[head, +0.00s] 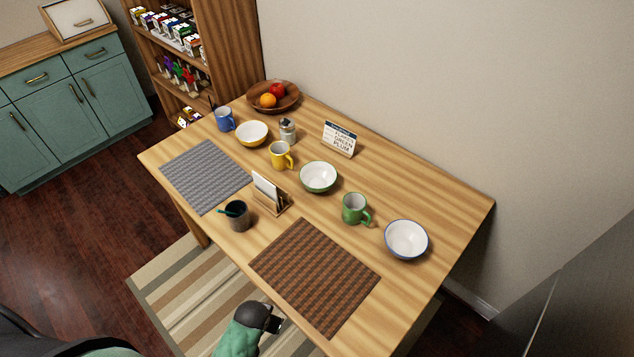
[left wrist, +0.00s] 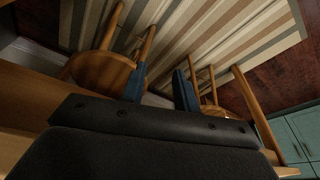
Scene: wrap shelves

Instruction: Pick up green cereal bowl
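The green cereal bowl (head: 318,177), white inside with a green rim, stands upright near the middle of the wooden table (head: 440,195). My left gripper (head: 280,324) is low in the head view, by the table's front edge and well apart from the bowl. In the left wrist view its two blue fingers (left wrist: 160,88) are spread with nothing between them. The bowl does not show in that view. My right gripper is not in view.
A yellow mug (head: 281,156), a green mug (head: 354,208), a napkin holder (head: 268,193) and a sign (head: 340,138) stand around the bowl. A blue-rimmed bowl (head: 406,239) is farther right. A brown placemat (head: 315,275) lies bare. Wooden chairs (left wrist: 103,72) show in the wrist view.

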